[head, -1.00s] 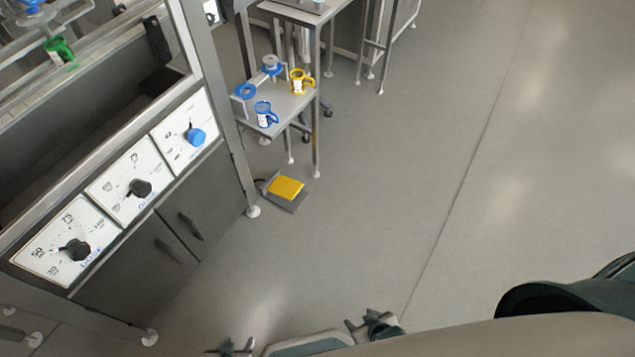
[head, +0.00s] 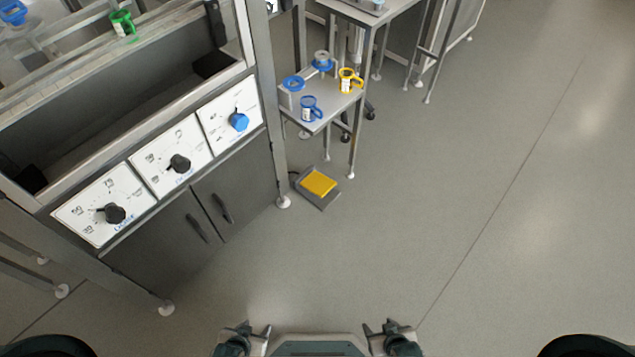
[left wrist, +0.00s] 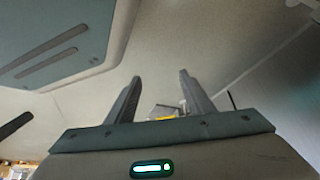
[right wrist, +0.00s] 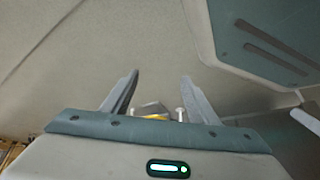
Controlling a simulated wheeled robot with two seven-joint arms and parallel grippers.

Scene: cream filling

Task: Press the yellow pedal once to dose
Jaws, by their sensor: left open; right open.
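The yellow pedal (head: 319,182) lies on the floor on a grey base, by the foot of the cooker frame and below the small side table. A small yellow patch of it shows between the fingers in the left wrist view (left wrist: 165,117) and in the right wrist view (right wrist: 154,116). My left gripper (head: 256,328) is open and empty at the bottom of the head view. My right gripper (head: 377,326) is open and empty to its right. Both are well apart from the pedal.
A steel unit with knobs (head: 180,163) stands at the left. A small steel table (head: 325,112) holds blue and yellow mugs behind the pedal. Metal legs stand around it. The floor (head: 450,200) in front and to the right is clear.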

